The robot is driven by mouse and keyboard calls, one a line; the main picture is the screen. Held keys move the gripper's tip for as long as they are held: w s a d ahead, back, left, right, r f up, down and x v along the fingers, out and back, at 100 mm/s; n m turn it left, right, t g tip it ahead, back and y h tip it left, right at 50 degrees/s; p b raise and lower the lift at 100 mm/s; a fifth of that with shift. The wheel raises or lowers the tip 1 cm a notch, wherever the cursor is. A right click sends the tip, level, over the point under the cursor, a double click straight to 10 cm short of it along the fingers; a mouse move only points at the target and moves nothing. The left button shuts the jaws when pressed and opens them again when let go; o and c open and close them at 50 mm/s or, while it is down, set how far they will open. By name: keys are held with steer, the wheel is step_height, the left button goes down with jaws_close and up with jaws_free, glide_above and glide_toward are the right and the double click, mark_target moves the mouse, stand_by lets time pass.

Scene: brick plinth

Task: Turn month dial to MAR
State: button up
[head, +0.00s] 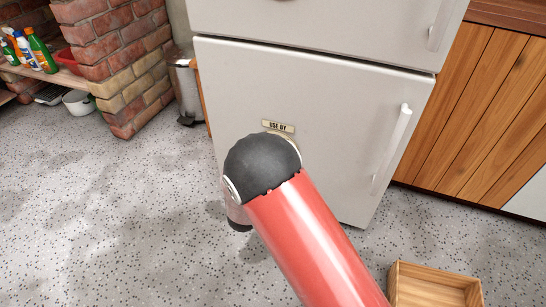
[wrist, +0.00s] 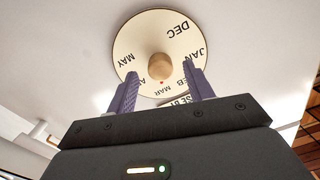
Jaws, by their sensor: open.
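The month dial (wrist: 150,35) is a cream disc on the white fridge door, with a round wooden knob (wrist: 160,66) at its middle. In the wrist view, DEC is at the top right, JAN right, MAY left, and MAR just below the knob; FEB and APR are partly behind my fingers. A small red dot sits between the knob and MAR. My gripper (wrist: 162,67) is open, its two purple fingers either side of the knob with gaps. In the head view my arm hides nearly all the dial; a "USE BY" plate (head: 278,126) shows above it.
The fridge door (head: 240,85) has a white handle (head: 392,150) at its right. A wooden box (head: 435,285) lies on the floor at the lower right. A bin (head: 184,90) and brick wall (head: 125,65) stand left. The speckled floor (head: 90,210) is clear at left.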

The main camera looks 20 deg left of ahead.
steer(key=s, duration=0.6)
steer(key=shift+a, duration=0.1)
steer(key=w+d+r+n+g+y, duration=0.1)
steer(key=w+d+r+g+y, duration=0.15)
steer(key=d+r, duration=0.45)
steer(key=w+d+r+n+g+y, duration=0.15)
steer(key=d+r+g, duration=0.25)
steer(key=r, duration=0.5)
steer(key=s+d+r+n+g+h, duration=0.1)
steer(key=s+d+r+g, duration=0.2)
steer(key=s+d, duration=0.9)
steer(key=s+d+r+g+h, duration=0.2)
steer(key=s+d+g, duration=0.1)
steer(key=s+d, duration=0.85)
step_height(320, 180, up, 13)
steer(key=s+p, duration=0.1)
steer(key=p, duration=1.2)
steer(key=shift+f, duration=0.1)
